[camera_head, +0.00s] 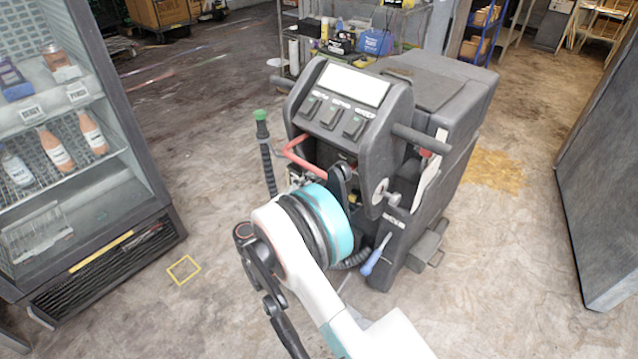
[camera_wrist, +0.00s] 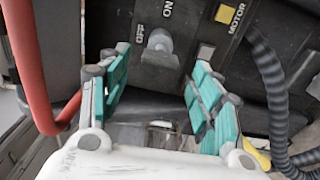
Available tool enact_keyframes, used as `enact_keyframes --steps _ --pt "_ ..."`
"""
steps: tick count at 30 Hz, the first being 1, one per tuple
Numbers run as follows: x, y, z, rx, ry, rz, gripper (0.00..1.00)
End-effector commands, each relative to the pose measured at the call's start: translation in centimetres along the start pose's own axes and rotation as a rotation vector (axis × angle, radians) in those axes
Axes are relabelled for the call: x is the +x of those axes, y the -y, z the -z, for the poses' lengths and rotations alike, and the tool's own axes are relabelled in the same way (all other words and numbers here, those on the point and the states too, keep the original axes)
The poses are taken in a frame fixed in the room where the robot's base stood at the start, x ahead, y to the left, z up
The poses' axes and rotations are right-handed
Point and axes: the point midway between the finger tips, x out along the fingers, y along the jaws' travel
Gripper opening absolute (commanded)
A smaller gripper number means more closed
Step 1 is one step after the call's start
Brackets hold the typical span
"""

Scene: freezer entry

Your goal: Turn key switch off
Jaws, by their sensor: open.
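The key switch (camera_wrist: 159,44) is a grey knob on a dark panel in the wrist view, beside the printed words OFF and ON. I cannot tell clearly which word it points to. My gripper (camera_wrist: 160,75) is open, with its teal-padded fingers to the left and right, just short of the knob. Nothing is between the pads, and no contact shows. In the head view the dark machine (camera_head: 345,95) stands in the middle, with my arm reaching its near side. The key switch and my fingertips are hidden there behind my wrist.
A red bar (camera_wrist: 38,75) runs close to my left finger, and a black corrugated hose (camera_wrist: 268,85) lies to the right. A pale square button (camera_wrist: 206,52) sits beside the MOTOR label.

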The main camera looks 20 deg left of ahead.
Motion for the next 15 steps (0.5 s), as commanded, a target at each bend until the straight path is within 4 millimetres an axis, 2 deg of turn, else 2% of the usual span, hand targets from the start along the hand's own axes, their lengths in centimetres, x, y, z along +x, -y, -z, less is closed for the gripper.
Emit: enact_keyframes --steps 1,6,12,15 --pt "-1.2 0.0 0.1 0.000 -0.003 0.000 0.58" --pt "-4.3 0.0 0.1 0.000 -0.003 0.000 0.58" --pt "-6.4 0.0 0.1 0.000 -0.002 0.000 0.58" --pt "-6.8 0.0 0.1 0.000 -0.001 0.000 0.58"
